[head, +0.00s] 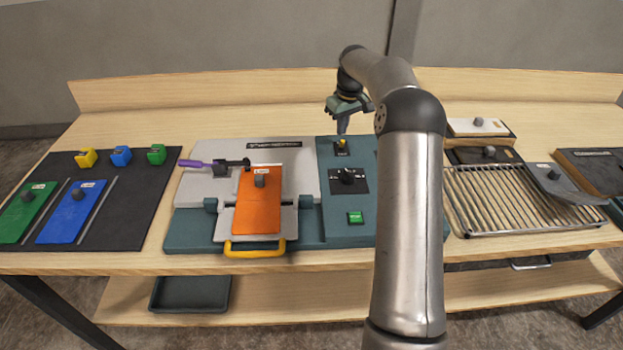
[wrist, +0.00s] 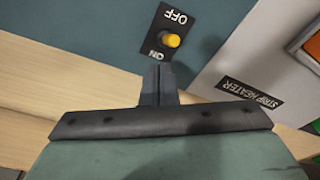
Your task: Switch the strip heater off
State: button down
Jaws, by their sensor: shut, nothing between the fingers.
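The strip heater (head: 195,195) is a grey and teal bench unit with its name label at the back. Its yellow-tipped toggle switch (head: 341,145) sits at the back of the teal control panel. In the wrist view the toggle (wrist: 172,40) stands on a black plate marked OFF and ON, with the lettering upside down. I cannot tell for sure which way the toggle leans. My gripper (head: 342,130) is just behind and above the switch, pointing down. In the wrist view its shut, empty fingers (wrist: 157,78) are close to the plate's ON edge, apart from the toggle.
A black knob (head: 347,175) and a green button (head: 355,217) are on the same panel. An orange sheet (head: 257,205) lies on the heater near a purple-handled tool (head: 200,163). A wire rack (head: 515,198) is to the right. My arm hides the panel's right part.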

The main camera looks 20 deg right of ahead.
jog(key=r+p, duration=0.1)
jog(key=r, duration=0.1)
jog(key=r+p, duration=0.1)
jog(key=p, duration=0.1)
jog(key=r+p, duration=0.2)
jog(key=shift+w+d+r, duration=0.1)
jog(key=shift+w+r, duration=0.2)
